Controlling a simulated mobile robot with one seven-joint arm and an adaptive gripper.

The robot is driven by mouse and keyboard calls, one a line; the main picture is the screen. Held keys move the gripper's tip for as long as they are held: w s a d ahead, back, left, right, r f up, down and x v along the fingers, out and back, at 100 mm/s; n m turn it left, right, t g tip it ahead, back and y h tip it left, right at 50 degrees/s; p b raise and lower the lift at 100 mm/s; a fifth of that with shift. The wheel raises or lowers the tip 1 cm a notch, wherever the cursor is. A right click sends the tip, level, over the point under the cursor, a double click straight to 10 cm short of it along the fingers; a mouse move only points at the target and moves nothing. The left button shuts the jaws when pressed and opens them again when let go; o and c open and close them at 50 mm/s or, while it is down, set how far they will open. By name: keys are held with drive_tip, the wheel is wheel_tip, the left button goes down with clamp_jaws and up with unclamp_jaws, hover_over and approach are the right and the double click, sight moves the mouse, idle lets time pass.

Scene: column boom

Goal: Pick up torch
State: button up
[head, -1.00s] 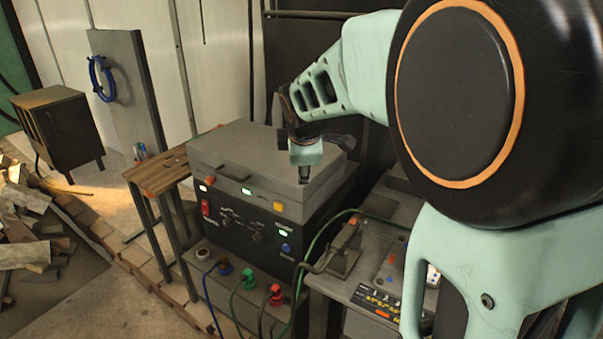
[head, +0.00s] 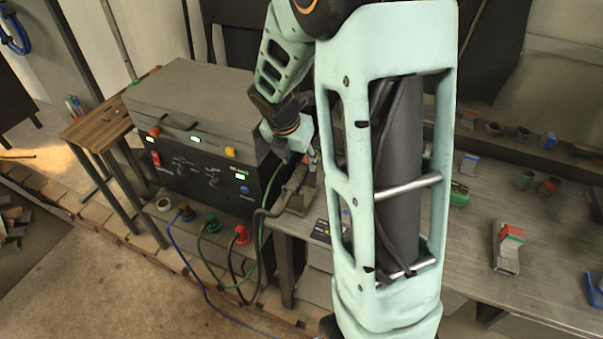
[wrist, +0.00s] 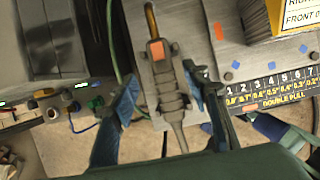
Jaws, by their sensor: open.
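The torch (wrist: 162,72) is a grey body with an orange patch on top and a curved brassy neck at its upper end. In the wrist view it lies at the bench edge, its tail pointing down the picture. My gripper (wrist: 161,80) is open, with one blue finger on each side of the torch. Whether a finger touches it I cannot tell. In the head view the torch (head: 296,190) is at the bench's left end, partly hidden behind my arm. My gripper is just above it there, with its fingers hard to make out.
The grey welding machine (head: 205,150) with coloured plugs and cables stands left of the bench (head: 400,290). Cables hang near the torch. A small wooden table (head: 100,125) is farther left. Small blocks and parts, including a red-topped one (head: 508,248), stand on the right of the bench.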

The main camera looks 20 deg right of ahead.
sight(302, 169)
drive_tip(key=x, duration=0.4)
drive_tip(key=shift+s+a+f, duration=0.1)
drive_tip(key=shift+s+f, duration=0.2)
drive_tip(key=shift+s, duration=0.05)
drive_tip(key=shift+w+f, duration=0.2)
drive_tip(key=shift+f, duration=0.25)
drive_tip(key=shift+c, duration=0.5)
clamp_jaws()
drive_tip(key=shift+r, duration=0.1)
